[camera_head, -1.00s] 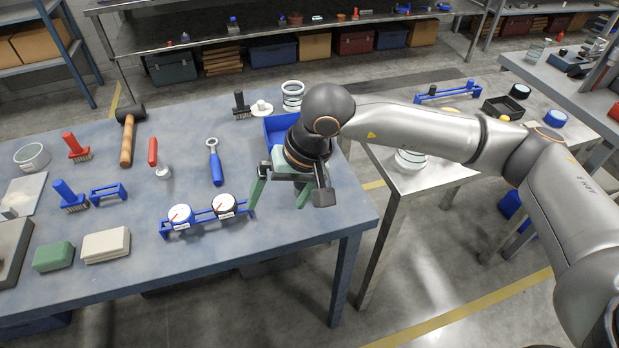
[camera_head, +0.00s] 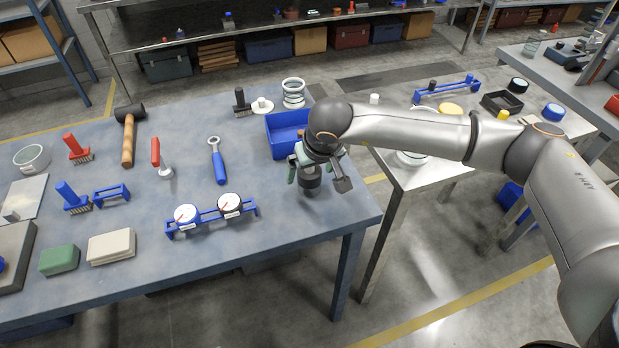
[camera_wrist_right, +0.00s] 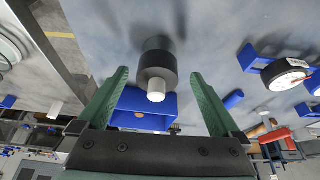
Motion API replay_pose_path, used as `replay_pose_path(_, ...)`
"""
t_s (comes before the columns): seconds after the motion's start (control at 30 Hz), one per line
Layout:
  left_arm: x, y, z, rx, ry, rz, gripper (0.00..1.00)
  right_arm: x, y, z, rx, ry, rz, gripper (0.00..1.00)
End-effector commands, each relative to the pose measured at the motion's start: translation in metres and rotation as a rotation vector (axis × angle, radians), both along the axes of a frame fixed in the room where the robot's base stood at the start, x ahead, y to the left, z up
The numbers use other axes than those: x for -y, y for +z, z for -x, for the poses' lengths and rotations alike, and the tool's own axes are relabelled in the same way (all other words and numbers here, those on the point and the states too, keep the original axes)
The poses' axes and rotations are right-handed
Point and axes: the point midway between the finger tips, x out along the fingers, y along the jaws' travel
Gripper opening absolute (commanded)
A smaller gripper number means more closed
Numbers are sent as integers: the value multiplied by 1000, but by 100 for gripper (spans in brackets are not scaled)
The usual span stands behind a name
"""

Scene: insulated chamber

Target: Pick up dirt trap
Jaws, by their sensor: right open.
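A dark grey and black cylinder with a pale round end (camera_wrist_right: 157,66), which looks like the dirt trap, shows between the green fingers in the right wrist view. In the head view this dark cylinder (camera_head: 310,183) is partly hidden below my right gripper, near the blue table's right end. My right gripper (camera_head: 314,168) is open above it, and its fingers (camera_wrist_right: 159,75) lie on either side of the cylinder in the wrist picture. I see no finger clearly touching it. My left gripper is not in view.
A blue bin (camera_head: 282,141) stands right behind the gripper. A blue two-gauge holder (camera_head: 211,217) lies to its left. A blue-handled wrench (camera_head: 218,165), a mallet (camera_head: 127,150) and brushes lie farther left. The table's front right area is clear.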

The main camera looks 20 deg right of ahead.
Motion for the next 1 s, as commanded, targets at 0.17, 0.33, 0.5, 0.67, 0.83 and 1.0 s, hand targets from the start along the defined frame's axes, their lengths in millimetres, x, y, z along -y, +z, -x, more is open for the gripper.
replay_pose_path(0.17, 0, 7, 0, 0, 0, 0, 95, 2, -23, -12, -4, -1, 1, 100)
replay_pose_path(0.33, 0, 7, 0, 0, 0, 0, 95, 2, -33, -16, -2, 0, 0, 100)
replay_pose_path(0.5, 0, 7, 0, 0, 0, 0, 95, 2, -34, -16, -2, 0, 0, 100)
replay_pose_path(0.67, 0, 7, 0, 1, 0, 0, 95, 2, -33, -16, -2, -1, 0, 84)
replay_pose_path(0.83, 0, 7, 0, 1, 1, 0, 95, 2, -33, -16, -2, -1, 0, 65)
replay_pose_path(1.0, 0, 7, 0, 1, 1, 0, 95, 2, -33, -16, -1, -1, 0, 46)
